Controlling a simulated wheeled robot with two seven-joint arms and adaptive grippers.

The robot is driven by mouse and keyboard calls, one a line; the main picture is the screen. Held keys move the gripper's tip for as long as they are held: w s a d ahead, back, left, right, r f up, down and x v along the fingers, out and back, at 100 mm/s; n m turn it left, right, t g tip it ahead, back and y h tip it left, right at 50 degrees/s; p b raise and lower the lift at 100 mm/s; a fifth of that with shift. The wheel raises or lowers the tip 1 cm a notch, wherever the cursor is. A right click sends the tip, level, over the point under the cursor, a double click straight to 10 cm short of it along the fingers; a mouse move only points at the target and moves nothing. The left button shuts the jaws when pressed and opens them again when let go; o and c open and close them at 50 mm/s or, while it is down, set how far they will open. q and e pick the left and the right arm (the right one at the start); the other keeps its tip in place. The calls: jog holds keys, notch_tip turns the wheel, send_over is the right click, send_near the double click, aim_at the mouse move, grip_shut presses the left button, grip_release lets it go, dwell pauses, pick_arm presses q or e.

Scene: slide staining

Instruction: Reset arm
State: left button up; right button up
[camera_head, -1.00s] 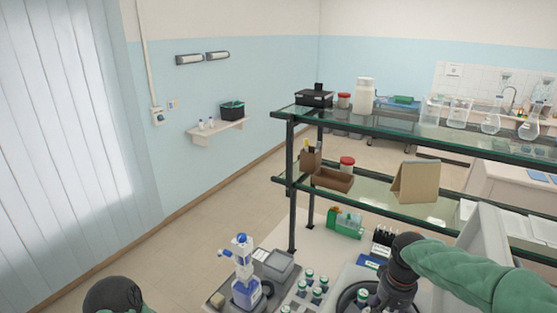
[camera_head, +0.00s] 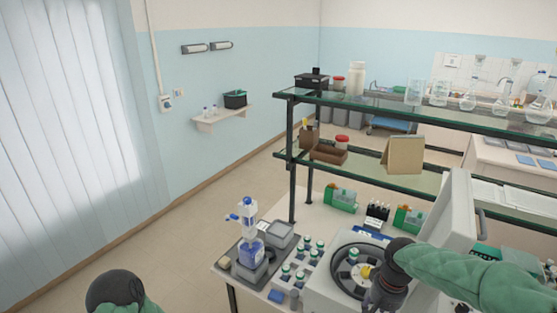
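My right arm, in a green sleeve, comes in from the right. Its dark wrist and gripper (camera_head: 384,292) point down over the open centrifuge (camera_head: 322,290), in front of part of the rotor (camera_head: 350,272). The fingertips are not clear, so I cannot tell whether they are open or hold anything. Of my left arm, only a dark rounded joint and a bit of green sleeve show at the bottom left; its gripper is out of view.
The centrifuge's raised lid (camera_head: 446,215) stands beside my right forearm. To its left are several green-capped bottles (camera_head: 302,262) and a blue-and-white dispenser bottle (camera_head: 250,240). A two-tier glass shelf (camera_head: 400,178) spans the bench's back. Floor (camera_head: 190,240) left of the bench is clear.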

jog(key=s+a+f+n+y+b, duration=0.15)
jog(key=a+f, duration=0.25)
jog(key=f, duration=0.5)
jog(key=s+a+f+m+b, duration=0.1)
jog(key=a+f+b, duration=0.2)
jog(key=f, duration=0.6)
jog(key=s+a+f+b, duration=0.3)
jog(key=s+f, duration=0.2)
jog(key=f, duration=0.3)
jog(key=s+a+f+y+b, duration=0.1)
jog(key=s+a+f+b, duration=0.2)
jog(key=f, duration=0.6)
jog(key=s+a+f+y+b, duration=0.1)
jog(key=s+a+f+b, duration=0.1)
jog(key=s+f, duration=0.5)
jog(key=shift+a+f+b, duration=0.4)
jog(key=shift+a+f, duration=0.3)
jog(key=shift+f, duration=0.1)
jog(key=shift+d, duration=0.15)
